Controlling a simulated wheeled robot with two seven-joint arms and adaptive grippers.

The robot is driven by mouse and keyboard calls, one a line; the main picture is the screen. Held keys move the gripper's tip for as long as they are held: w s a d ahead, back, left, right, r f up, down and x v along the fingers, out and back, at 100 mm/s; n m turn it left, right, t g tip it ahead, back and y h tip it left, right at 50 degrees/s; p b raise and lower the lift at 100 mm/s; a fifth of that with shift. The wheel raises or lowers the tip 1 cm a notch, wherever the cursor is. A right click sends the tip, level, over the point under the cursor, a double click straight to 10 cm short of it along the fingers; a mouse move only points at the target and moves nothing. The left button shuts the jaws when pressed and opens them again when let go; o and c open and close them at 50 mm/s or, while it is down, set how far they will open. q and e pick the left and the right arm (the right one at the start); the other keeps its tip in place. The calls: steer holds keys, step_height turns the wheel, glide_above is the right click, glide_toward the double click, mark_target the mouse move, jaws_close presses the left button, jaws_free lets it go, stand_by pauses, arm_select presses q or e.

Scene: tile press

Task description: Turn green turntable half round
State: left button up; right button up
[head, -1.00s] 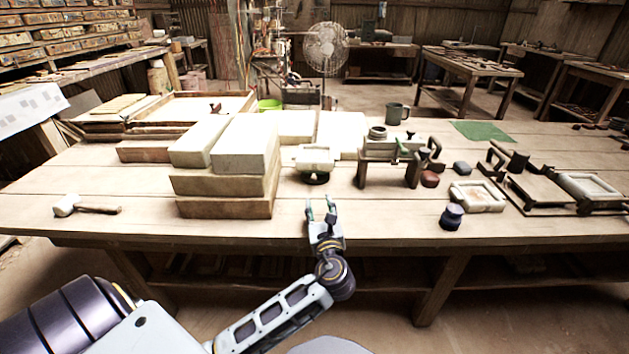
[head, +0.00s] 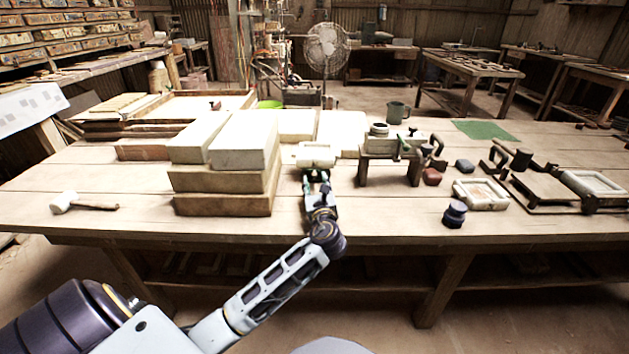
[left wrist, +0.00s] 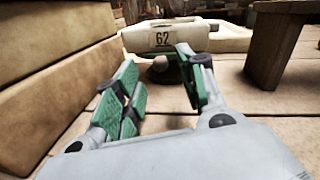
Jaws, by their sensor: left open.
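A pale block-like mould (head: 317,155) sits near the middle of the table, right of the stacked slabs. In the left wrist view the mould (left wrist: 205,38) carries a tag reading 62. Under it shows a dark green turntable base (left wrist: 172,74) with a small round knob (left wrist: 160,63) facing me. In the head view my gripper mostly hides this base. My left gripper (head: 316,176) is open just in front of the turntable. In the left wrist view its green-padded fingers (left wrist: 158,70) stand either side of the knob; I cannot tell whether they touch it. My right gripper is not in view.
Stacked slabs (head: 222,182) stand close on the left of my left gripper. A wooden press stand (head: 392,165) is on the right.

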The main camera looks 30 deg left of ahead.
mark_target(315, 177)
arm_select(q)
steer(key=x, duration=0.3)
steer(key=shift+w+a+b, duration=0.2)
steer(key=shift+b, duration=0.2)
steer(key=shift+w+a, duration=0.2)
steer(key=shift+w, duration=0.1)
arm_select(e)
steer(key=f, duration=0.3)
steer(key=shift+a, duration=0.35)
arm_select(q)
steer(key=shift+c, duration=0.2)
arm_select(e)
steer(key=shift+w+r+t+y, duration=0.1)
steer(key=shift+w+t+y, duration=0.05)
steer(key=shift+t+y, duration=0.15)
arm_select(q)
jaws_close()
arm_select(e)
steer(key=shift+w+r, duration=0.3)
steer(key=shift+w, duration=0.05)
